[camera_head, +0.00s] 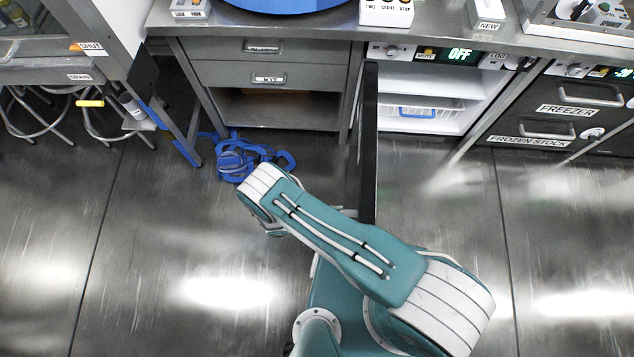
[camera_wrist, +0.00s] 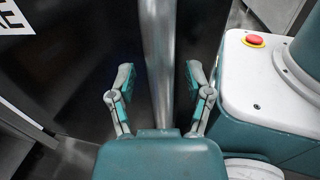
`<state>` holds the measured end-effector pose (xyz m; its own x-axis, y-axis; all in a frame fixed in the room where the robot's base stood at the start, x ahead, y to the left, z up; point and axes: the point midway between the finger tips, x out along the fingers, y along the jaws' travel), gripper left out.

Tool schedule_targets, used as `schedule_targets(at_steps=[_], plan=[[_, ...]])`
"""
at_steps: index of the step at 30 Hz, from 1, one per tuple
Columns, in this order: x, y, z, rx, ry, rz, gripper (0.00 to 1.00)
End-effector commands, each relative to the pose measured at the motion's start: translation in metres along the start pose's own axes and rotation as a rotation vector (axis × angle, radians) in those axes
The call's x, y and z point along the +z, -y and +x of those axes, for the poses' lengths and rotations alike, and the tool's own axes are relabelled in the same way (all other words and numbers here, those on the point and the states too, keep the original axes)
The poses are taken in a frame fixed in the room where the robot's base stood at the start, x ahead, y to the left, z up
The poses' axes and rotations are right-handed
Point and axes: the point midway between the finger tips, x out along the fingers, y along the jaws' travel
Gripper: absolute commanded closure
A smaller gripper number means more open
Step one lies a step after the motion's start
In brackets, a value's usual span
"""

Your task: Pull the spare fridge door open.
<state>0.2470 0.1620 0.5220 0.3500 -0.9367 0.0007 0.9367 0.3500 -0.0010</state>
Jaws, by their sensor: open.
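The spare fridge door (camera_head: 370,145) stands swung wide open, seen nearly edge-on as a dark panel jutting out from the bench. The white fridge interior (camera_head: 425,82) with a shelf and wire basket is exposed to its right. In the wrist view the dark door face (camera_wrist: 75,75) carries a partly visible white label. A vertical metal handle bar (camera_wrist: 160,50) runs between the two fingers of my gripper (camera_wrist: 160,76). The fingers are open and apart from the bar on both sides. In the head view my arm hides my gripper.
A blue coiled heap (camera_head: 245,157) lies on the floor left of the door. Drawers (camera_head: 270,75) are left of the fridge. The freezer (camera_head: 560,105) and frozen stock drawers are at right. Stools (camera_head: 85,110) stand far left. Open floor lies in front.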

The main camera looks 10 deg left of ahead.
Motion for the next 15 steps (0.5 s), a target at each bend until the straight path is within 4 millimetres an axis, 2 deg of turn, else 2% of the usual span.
schedule_targets(at_steps=[5,15], plan=[[-0.001,-0.001,-0.021,0.004,-0.001,0.002,0.35],[-0.002,-0.001,-0.091,0.004,-0.003,0.003,0.35]])
